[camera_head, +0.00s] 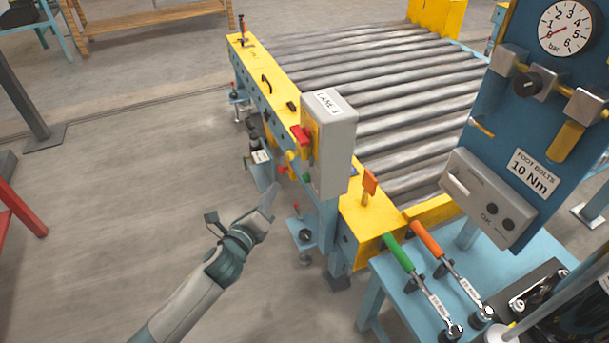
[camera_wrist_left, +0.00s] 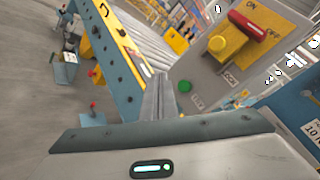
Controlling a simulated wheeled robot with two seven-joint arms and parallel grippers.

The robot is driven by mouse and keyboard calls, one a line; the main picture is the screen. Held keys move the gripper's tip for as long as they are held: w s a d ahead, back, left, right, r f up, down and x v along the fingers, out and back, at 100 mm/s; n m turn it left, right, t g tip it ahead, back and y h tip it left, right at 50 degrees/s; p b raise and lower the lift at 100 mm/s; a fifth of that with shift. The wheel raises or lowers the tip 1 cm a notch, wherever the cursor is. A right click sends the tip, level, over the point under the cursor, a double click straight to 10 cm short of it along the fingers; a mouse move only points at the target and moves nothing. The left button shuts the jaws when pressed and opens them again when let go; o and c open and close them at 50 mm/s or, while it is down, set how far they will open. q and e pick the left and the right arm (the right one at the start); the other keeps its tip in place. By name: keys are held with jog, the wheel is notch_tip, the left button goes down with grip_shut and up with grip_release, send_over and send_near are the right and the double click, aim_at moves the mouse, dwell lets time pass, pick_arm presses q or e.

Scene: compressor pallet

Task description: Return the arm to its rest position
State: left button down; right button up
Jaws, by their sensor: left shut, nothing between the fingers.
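My left arm comes in from the lower left in the head view, and its gripper (camera_head: 269,196) is shut and empty. The gripper is in the air just left of the grey LANE 3 control box (camera_head: 335,145), apart from it as far as I can see. In the left wrist view the shut fingers (camera_wrist_left: 159,98) point toward the conveyor's blue side rail (camera_wrist_left: 122,75). The box's red ON/OFF switch (camera_wrist_left: 247,25), yellow knob (camera_wrist_left: 226,42) and green button (camera_wrist_left: 184,87) show to their right. My right gripper is not in view.
The roller conveyor (camera_head: 390,90) with its yellow rail is behind the box. A light-blue table (camera_head: 395,300) with a green-handled wrench (camera_head: 398,252) and an orange-handled wrench (camera_head: 427,238) stands at right, below a blue gauge panel (camera_head: 535,85). Open floor (camera_head: 130,190) lies to the left.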

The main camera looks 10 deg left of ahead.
pick_arm(q)
jog(key=shift+f, duration=0.1)
